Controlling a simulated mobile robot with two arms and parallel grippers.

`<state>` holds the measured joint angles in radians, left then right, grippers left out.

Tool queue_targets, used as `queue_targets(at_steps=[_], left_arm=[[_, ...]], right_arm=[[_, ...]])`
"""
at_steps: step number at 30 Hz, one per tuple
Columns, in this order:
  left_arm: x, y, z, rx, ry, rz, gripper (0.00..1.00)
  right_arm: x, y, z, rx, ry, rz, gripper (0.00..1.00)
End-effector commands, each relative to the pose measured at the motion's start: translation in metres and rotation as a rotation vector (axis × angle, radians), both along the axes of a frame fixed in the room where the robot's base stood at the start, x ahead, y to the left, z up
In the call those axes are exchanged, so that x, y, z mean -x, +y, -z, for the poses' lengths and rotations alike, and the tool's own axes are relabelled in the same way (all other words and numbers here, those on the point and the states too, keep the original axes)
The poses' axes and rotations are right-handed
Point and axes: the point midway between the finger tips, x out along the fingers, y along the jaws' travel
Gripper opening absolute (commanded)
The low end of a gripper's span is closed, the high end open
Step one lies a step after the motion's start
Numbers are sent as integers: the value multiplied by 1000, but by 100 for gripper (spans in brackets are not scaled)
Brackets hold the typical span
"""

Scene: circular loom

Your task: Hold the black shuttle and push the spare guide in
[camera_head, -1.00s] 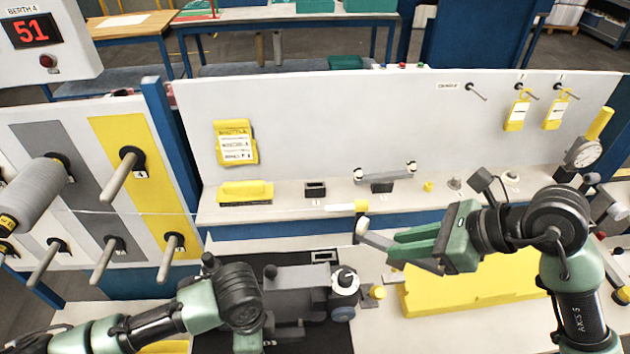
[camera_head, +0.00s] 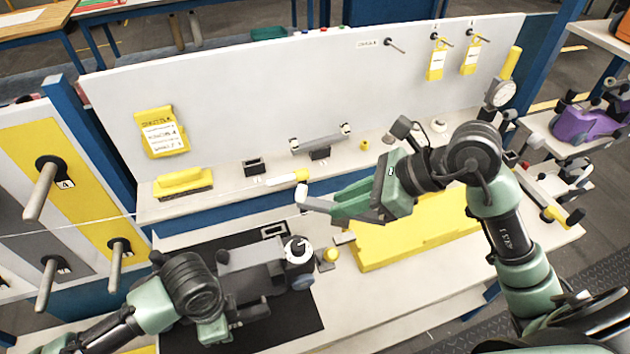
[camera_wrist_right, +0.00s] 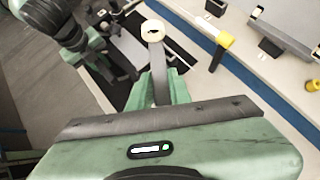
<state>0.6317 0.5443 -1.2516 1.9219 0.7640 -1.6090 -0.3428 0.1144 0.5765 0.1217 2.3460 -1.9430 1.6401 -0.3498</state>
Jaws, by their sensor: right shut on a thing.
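The dark grey-black shuttle (camera_head: 250,274) lies over a black mat (camera_head: 290,318) at the front of the bench. A round white-and-black part (camera_head: 298,251) shows at its right end. My left gripper (camera_head: 218,312) is at its left side; its fingertips are hidden, so its grip is unclear. My right gripper (camera_head: 345,205) is shut on a thin grey guide (camera_head: 314,203) with a pale ring at its end. The guide also shows in the right wrist view (camera_wrist_right: 158,75), pointing away from the jaws. It is held up and to the right of the shuttle, apart from it.
A yellow-handled tool (camera_head: 301,175) lies on the shelf just behind the guide's ring. A yellow block (camera_head: 415,240) lies right of the mat. Small holders and a yellow brush (camera_head: 183,180) stand along the shelf. A purple shuttle (camera_head: 582,122) sits on another bench at right.

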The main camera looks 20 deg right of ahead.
Motion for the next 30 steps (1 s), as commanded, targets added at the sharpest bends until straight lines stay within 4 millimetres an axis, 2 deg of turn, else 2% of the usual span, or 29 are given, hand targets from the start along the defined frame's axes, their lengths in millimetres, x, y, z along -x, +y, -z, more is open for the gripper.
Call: queue_targets(at_steps=[5, 9, 15, 21, 30], left_arm=[[2, 1, 2, -5, 6, 1, 0], [2, 1, 1, -4, 6, 2, 0], [2, 1, 1, -4, 5, 2, 0], [1, 1, 1, -3, 4, 2, 0], [1, 1, 1, -3, 3, 2, 0]], right_arm=[[-33, 28, 5, -30, 6, -146, 0], [-64, 64, 11, -37, 5, -327, 0], [-94, 103, 16, -17, -3, -527, 0], [-103, 116, 20, 0, -6, -604, 0], [-103, 116, 41, 0, -3, -605, 0]])
